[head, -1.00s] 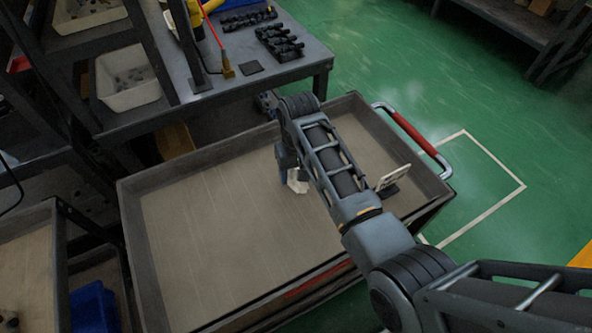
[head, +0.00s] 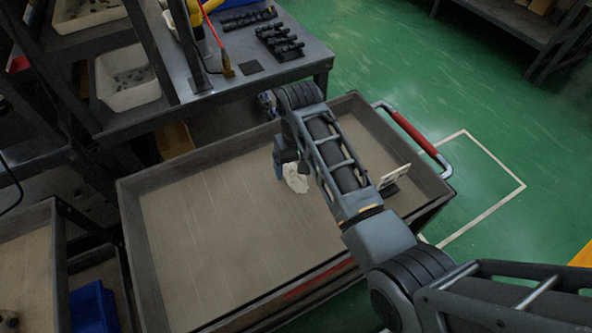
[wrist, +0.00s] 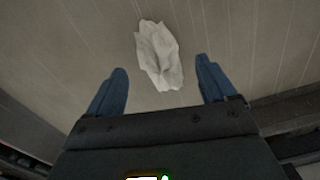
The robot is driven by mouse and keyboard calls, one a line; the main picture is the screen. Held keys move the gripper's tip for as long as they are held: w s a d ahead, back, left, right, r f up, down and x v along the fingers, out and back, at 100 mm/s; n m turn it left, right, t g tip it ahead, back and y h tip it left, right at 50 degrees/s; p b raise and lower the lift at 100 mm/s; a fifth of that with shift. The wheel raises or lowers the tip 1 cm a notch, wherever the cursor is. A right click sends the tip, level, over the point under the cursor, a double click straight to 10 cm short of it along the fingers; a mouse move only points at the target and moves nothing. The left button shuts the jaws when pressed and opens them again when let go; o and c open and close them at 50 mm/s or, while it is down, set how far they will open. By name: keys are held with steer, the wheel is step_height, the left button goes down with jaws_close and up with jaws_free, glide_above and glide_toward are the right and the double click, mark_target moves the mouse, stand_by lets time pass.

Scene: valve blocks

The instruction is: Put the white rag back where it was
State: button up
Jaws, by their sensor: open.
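The white rag (head: 296,178) lies crumpled on the floor of the grey cart tray (head: 190,235), right of the tray's middle. My gripper (head: 281,166) is just above and beside it in the head view, partly hidden behind my own arm. In the wrist view the rag (wrist: 158,55) lies ahead of my two blue fingertips, centred between them. The fingers (wrist: 161,78) are spread wide with nothing between them. I cannot tell the exact height of the fingertips over the tray floor.
A small white card on a dark stand (head: 393,180) stands in the tray's right part. The tray has raised walls and a red handle (head: 409,132). A workbench (head: 300,62) with black valve blocks (head: 280,40) stands behind. The tray's left half is clear.

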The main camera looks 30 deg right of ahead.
step_height(320, 180, up, 10)
steer(key=shift+d+f+b, duration=0.15)
steer(key=shift+b, duration=0.15)
